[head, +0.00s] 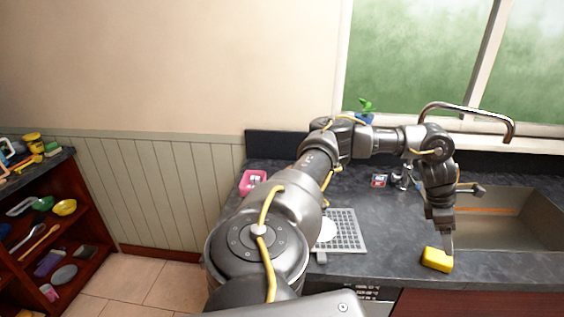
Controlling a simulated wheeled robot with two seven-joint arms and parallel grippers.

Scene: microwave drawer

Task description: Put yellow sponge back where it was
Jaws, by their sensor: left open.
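The yellow sponge (436,260) lies on the dark countertop, near its front edge and just left of the sink. My left gripper (447,243) points down right above the sponge, with its fingertips at or close to the sponge's upper right side. It is open; whether it touches the sponge I cannot tell. My right gripper is not in view.
The sink (500,225) with its curved faucet (472,110) is at the right. A grey drying rack (347,232), a pink container (252,180) and a small plant (365,108) stand on or behind the counter. A wooden shelf (88,212) with several items stands at the left.

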